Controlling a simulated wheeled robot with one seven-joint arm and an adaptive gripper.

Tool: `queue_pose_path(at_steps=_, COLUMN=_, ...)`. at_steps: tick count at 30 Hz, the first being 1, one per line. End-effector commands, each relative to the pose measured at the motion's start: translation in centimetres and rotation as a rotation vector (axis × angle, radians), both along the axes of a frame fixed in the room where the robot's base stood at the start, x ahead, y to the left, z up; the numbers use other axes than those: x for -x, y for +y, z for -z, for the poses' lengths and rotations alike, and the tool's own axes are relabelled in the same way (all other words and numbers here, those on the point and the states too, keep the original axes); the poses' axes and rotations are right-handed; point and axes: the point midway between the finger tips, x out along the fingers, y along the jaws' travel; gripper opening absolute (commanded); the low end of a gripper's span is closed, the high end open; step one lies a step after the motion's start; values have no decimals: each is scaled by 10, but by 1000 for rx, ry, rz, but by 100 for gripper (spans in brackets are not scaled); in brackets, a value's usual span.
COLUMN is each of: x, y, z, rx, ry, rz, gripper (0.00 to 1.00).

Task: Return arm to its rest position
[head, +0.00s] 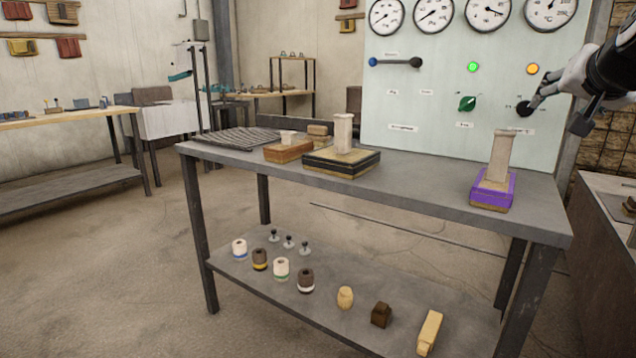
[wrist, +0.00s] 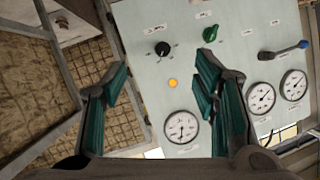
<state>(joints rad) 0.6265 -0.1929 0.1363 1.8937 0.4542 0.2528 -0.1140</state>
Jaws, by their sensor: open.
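My gripper (head: 540,98) is at the upper right of the head view, in front of the right part of the pale control panel (head: 428,80). Its tips overlap the black knob (head: 524,110) in that view. In the wrist view my gripper (wrist: 163,70) has its two green-padded fingers wide apart with nothing between them. The black knob (wrist: 162,48) shows beyond the fingertips, apart from them. The panel appears turned over in the wrist view, with a lit orange lamp (wrist: 172,83) and a green knob (wrist: 210,33).
The grey workbench (head: 420,205) stands below the panel. It bears a purple-based block with a post (head: 493,185), a black-and-yellow block (head: 341,162) and a brown block (head: 288,151). Several small pieces lie on the lower shelf (head: 400,320). Open floor (head: 120,270) lies to the left.

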Motion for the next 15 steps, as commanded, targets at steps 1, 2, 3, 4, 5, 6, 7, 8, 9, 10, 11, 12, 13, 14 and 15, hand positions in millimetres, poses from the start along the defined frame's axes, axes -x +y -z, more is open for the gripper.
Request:
queue_pose_path(at_steps=1, x=2, y=7, z=5, rx=-4, ry=18, rz=-15, gripper=55)
queue_pose_path(at_steps=2, x=3, y=11, z=7, rx=-6, ry=26, rz=-22, gripper=55)
queue_pose_path(at_steps=3, x=5, y=16, z=10, rx=-7, ry=38, rz=-32, gripper=55)
queue_pose_path(at_steps=4, x=7, y=21, z=13, rx=-10, ry=50, rz=-42, gripper=55)
queue_pose_path(at_steps=5, x=8, y=25, z=16, rx=-11, ry=60, rz=-50, gripper=55)
queue_pose_path(at_steps=6, x=11, y=31, z=20, rx=-15, ry=75, rz=-62, gripper=55)
queue_pose_path(at_steps=7, x=13, y=35, z=22, rx=-16, ry=86, rz=-71, gripper=55)
queue_pose_path(at_steps=8, x=16, y=42, z=26, rx=-18, ry=101, rz=-83, gripper=55)
queue_pose_path(at_steps=9, x=19, y=49, z=31, rx=-22, ry=122, rz=-98, gripper=55)
queue_pose_path(at_steps=10, x=22, y=55, z=35, rx=-24, ry=136, rz=-109, gripper=55)
queue_pose_path(at_steps=11, x=26, y=62, z=39, rx=-28, ry=154, rz=-123, gripper=55)
queue_pose_path(at_steps=12, x=32, y=70, z=46, rx=-32, ry=178, rz=-142, gripper=55)
queue_pose_path(at_steps=13, x=36, y=77, z=50, rx=-34, ry=197, rz=-155, gripper=55)
queue_pose_path(at_steps=14, x=41, y=85, z=55, rx=-37, ry=219, rz=-171, gripper=55)
queue_pose_path(at_steps=15, x=48, y=94, z=63, rx=-42, ry=248, rz=-191, gripper=55)
